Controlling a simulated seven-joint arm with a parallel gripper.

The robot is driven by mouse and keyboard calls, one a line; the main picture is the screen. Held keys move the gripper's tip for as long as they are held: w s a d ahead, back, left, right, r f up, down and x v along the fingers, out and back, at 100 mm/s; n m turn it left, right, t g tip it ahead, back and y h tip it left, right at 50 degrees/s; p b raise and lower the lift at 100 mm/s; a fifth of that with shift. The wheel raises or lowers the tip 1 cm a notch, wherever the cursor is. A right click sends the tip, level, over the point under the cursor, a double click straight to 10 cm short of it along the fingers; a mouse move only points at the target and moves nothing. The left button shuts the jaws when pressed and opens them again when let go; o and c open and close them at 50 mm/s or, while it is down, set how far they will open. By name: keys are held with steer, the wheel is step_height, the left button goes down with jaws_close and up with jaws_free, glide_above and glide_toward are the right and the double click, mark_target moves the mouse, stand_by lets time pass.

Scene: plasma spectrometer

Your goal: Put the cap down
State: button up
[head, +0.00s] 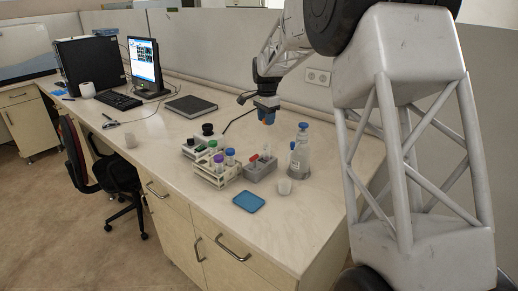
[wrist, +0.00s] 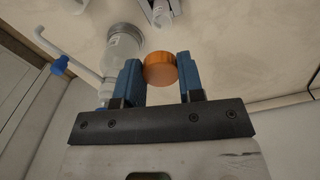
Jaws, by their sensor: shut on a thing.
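An orange cap (wrist: 160,68) sits between the two blue fingers of my gripper (wrist: 160,80) in the wrist view. My gripper is shut on the cap. In the head view my gripper (head: 265,118) is in the air above the table, behind the racks, with a bit of orange showing at its blue fingers. The cap looks held clear of the table top. A blue square mat (head: 249,202) lies bare near the table's front edge.
A white rack with capped tubes (head: 216,172), a grey rack (head: 260,170) and a wash bottle with a blue top (head: 300,155) stand near the gripper. A small white cup (head: 284,187) is beside them. A laptop-like black case (head: 190,106) lies farther left. Table (head: 290,225) right of the mat is clear.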

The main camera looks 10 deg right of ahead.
steer(key=s+a+f, duration=0.2)
steer(key=s+f, duration=0.3)
steer(key=s, duration=0.7)
steer(key=s+a+f, duration=0.1)
steer(key=s+f, duration=0.4)
steer(key=s, duration=0.7)
steer(key=s+a+f, duration=0.2)
steer(key=s+f, duration=0.3)
steer(key=s, duration=0.7)
steer(key=shift+a, duration=0.3)
steer(key=shift+w, duration=0.15)
glide_above(247, 202)
steer(key=shift+f, duration=0.75)
steer(key=shift+f, duration=0.1)
steer(key=shift+f, duration=1.65)
steer(key=shift+f, duration=0.15)
steer(key=o, duration=0.9)
